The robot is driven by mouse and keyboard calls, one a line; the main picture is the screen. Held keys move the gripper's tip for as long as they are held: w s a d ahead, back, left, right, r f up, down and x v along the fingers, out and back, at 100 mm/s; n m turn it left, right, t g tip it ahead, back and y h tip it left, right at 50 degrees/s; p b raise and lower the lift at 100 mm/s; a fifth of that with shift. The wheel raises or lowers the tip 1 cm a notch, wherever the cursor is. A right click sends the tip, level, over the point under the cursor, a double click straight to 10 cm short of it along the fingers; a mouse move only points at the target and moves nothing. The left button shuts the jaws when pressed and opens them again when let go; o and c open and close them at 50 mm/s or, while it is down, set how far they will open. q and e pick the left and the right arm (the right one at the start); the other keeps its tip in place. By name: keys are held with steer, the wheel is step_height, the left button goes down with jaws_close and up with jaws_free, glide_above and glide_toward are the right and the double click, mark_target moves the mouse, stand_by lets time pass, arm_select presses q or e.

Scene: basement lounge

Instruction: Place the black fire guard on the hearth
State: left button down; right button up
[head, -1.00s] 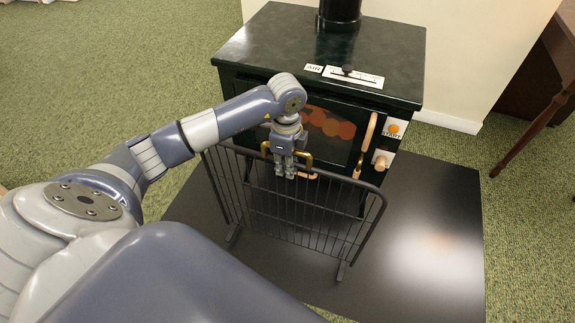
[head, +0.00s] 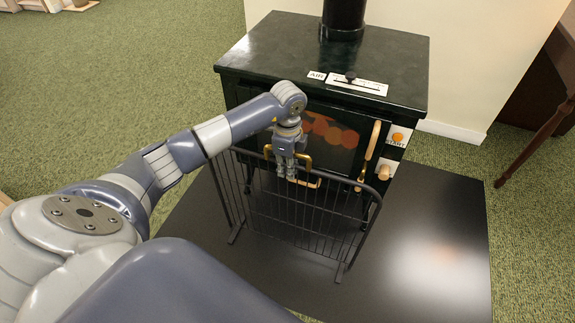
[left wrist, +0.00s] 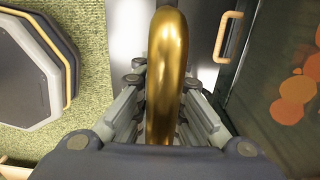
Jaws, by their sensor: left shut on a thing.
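The black fire guard (head: 300,212) is a wire panel with two feet and a brass handle (head: 305,160) at its top. It stands upright over the dark hearth plate (head: 440,250), in front of the stove door. My left gripper (head: 287,174) is shut on the brass handle, which also fills the middle of the left wrist view (left wrist: 167,80). The feet look at or very near the plate; I cannot tell whether they touch it. My right gripper is not in view.
The black stove (head: 325,65) stands right behind the guard, with a wooden door handle (head: 373,140) and a START knob (head: 398,137). A wooden table leg (head: 535,142) stands at the right. The plate's right part is clear.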

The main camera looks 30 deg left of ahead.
arm_select(q)
steer(key=c, duration=1.7)
jaws_free()
step_height(320, 180, up, 4)
steer(key=shift+r+p, duration=0.25)
steer(key=shift+p, duration=0.35)
step_height(320, 180, up, 8)
steer(key=shift+f+p, duration=0.15)
steer(key=shift+p, duration=0.6)
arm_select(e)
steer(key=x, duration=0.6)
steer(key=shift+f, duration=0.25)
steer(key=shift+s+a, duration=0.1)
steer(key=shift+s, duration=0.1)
